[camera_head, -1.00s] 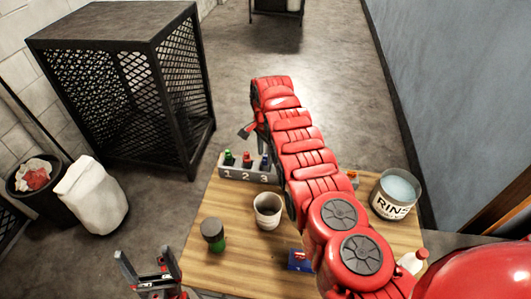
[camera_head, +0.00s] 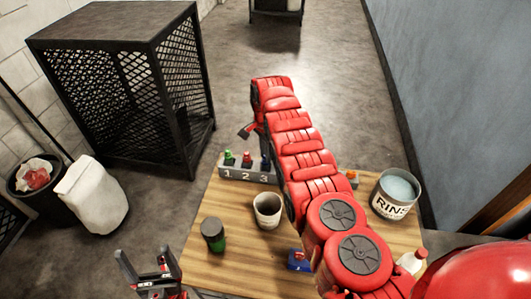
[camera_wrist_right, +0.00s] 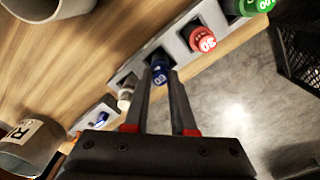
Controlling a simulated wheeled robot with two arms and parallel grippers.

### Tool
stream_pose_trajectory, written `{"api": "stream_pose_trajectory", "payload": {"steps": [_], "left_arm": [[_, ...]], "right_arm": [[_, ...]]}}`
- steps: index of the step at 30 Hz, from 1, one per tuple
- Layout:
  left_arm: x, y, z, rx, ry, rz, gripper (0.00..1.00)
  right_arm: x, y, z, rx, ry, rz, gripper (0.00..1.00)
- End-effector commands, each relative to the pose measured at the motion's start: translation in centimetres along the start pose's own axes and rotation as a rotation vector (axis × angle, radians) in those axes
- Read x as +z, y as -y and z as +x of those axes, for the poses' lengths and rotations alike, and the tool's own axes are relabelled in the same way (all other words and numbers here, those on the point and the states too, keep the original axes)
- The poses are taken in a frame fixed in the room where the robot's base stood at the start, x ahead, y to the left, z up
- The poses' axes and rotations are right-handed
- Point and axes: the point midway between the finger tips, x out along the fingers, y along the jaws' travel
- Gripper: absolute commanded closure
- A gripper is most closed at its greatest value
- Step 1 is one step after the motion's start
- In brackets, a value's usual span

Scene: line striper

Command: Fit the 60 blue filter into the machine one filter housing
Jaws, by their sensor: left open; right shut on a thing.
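The blue filter (camera_wrist_right: 159,68) has a mark on its top that looks like 60 and stands in the grey rack (camera_head: 232,173) numbered 1, 2, 3. In the head view the blue filter (camera_head: 265,161) is at 3, beside my arm. My right gripper (camera_wrist_right: 162,84) is shut on its top, one finger on each side; my right arm hides the gripper in the head view. A red filter (camera_wrist_right: 203,39) marked 30 and a green filter (camera_wrist_right: 259,5) marked 100 stand in the same rack. My left gripper (camera_head: 148,266) is open and empty at the table's left edge. I cannot tell which thing is machine one's housing.
On the wooden table (camera_head: 235,262) stand a pale cup (camera_head: 267,211), a dark green-bodied jar (camera_head: 213,235), a small blue item (camera_head: 299,260) and a rinse can (camera_head: 394,193). A black mesh cage (camera_head: 125,95) and a white bag (camera_head: 92,195) stand on the floor beyond.

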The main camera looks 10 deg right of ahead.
Motion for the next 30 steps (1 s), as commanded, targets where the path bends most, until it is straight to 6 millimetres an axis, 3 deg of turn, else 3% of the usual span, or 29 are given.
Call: {"api": "stream_pose_trajectory", "payload": {"steps": [23,30], "left_arm": [[-0.1,0.1,0.9,0.000,0.000,0.000,0.14],[-0.3,0.1,1.6,0.000,0.000,0.000,0.14]], "right_arm": [[0.0,0.0,-1.5,0.000,0.000,-0.001,1.00],[0.0,0.1,-2.8,-0.001,0.000,-0.001,1.00]]}}
